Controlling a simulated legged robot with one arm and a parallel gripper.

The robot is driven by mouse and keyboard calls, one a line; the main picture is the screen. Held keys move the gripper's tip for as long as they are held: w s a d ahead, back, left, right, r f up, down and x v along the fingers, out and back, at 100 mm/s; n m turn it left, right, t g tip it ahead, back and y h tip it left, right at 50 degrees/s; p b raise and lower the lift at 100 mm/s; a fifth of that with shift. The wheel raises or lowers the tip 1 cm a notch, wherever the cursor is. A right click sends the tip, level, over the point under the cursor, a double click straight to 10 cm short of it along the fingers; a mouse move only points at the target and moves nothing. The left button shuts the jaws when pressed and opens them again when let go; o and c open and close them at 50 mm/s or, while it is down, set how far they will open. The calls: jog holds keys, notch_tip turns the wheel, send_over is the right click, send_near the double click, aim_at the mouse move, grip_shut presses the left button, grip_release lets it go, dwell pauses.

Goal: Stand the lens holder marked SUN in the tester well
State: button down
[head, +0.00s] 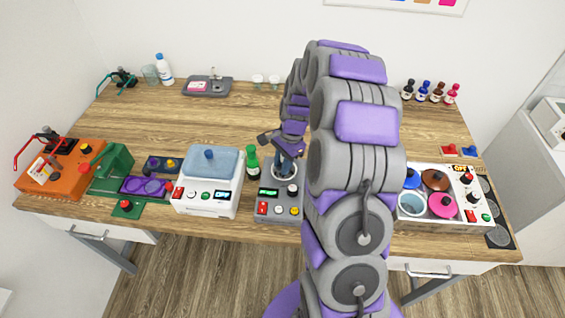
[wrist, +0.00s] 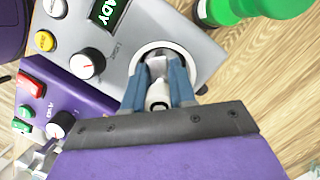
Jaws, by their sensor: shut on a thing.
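The grey tester (head: 276,210) stands at the front middle of the table, with a round pale-rimmed well (head: 285,172) in its top. In the wrist view the well's ring (wrist: 190,62) lies just beyond my fingertips. My gripper (head: 287,157) is at the well, seen from above. Its two blue fingers (wrist: 160,88) are shut on a small whitish piece, apparently the lens holder (wrist: 158,97). Its SUN mark cannot be read. The fingers hide the well's inside, so I cannot tell how deep the piece sits.
A green bottle (head: 252,162) stands close left of the well. A white box with a blue lid (head: 208,185) is further left. A tray of coloured pots (head: 402,222) is at right, partly behind my arm. The table (head: 190,120) is clear toward the back middle.

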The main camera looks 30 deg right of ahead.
jog(key=shift+f, duration=0.2)
jog(key=c, duration=0.7)
grip_release()
jog(key=shift+o, duration=0.7)
jog(key=shift+r+p, duration=0.3)
jog(key=shift+r, duration=0.1)
jog(key=shift+r+p, duration=1.6)
jog(key=shift+r, duration=1.05)
